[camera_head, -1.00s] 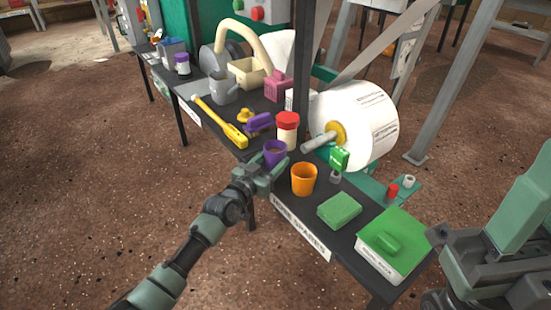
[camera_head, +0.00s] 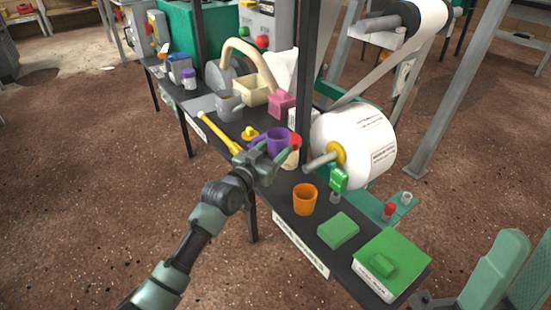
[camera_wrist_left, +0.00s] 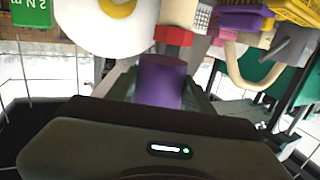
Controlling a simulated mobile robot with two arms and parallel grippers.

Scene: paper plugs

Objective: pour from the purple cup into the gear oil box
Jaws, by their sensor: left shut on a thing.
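The purple cup (camera_head: 278,140) is held by my left gripper (camera_head: 266,162), raised above the dark bench and upright or nearly so. The cup (camera_wrist_left: 160,82) also shows between the two fingers in the left wrist view; its inside is hidden there. At the bench's right end stands a white-sided box with a green top (camera_head: 398,255) and a small green block on it. Its label is too small to read, so I cannot tell whether it is the gear oil box.
An orange cup (camera_head: 305,200) and a green block (camera_head: 338,230) stand on the bench between the cup and the green-topped box. A large white paper roll (camera_head: 370,145) rises behind them. A red-lidded jar (camera_head: 294,152) is just beside the held cup, partly hidden.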

